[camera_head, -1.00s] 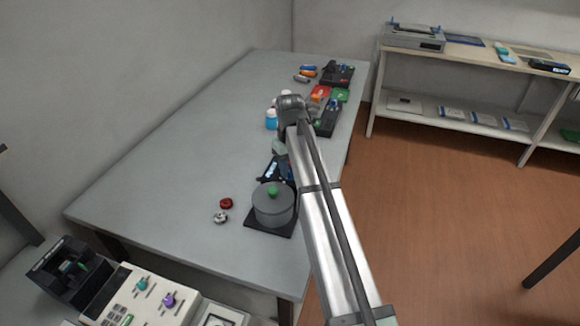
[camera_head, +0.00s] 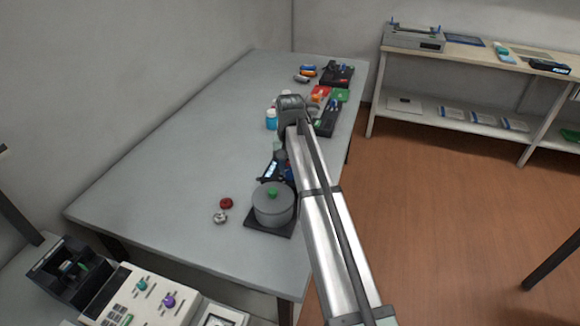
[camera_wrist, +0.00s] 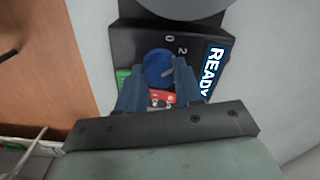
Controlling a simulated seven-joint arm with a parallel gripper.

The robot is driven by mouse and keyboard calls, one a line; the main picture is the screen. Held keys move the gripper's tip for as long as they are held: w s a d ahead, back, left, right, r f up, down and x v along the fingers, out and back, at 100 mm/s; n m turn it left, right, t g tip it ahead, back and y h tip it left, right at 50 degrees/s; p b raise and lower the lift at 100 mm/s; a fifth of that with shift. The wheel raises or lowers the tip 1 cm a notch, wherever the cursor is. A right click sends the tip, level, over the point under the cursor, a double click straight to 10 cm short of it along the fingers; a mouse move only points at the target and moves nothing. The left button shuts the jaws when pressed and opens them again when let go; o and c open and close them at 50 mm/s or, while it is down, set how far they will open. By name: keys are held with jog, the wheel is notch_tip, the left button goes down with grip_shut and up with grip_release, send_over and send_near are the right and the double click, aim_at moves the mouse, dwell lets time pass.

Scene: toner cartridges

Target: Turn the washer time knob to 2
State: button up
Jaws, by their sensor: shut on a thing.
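The washer is a dark base with a grey round drum (camera_head: 272,208) and a green lid knob. Its black control panel (camera_wrist: 130,42) fills the upper middle of the wrist view. The blue time knob (camera_wrist: 157,66) sits on the panel, with white marks 0 and 2 above and to its right. A pale pointer line on the knob points right, roughly below the 2; its exact reading is unclear. My gripper (camera_wrist: 160,72) is shut on the knob, one blue finger on each side. In the head view, my arm hides the knob.
A lit READY display (camera_wrist: 212,70) is right of the knob; a red button (camera_wrist: 162,97) lies between the fingers. A red cap (camera_head: 226,203) and a silver part (camera_head: 220,217) lie left of the drum. A blue bottle (camera_head: 271,119) stands farther back. The table's left side is clear.

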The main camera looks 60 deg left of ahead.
aim_at(290, 170)
jog(key=shift+m, duration=0.4)
jog(key=o, duration=0.8)
jog(key=shift+c, duration=0.2)
jog(key=shift+r, duration=0.1)
notch_tip(290, 170, up, 14)
jog(key=shift+f, duration=0.2)
dwell(0.4)
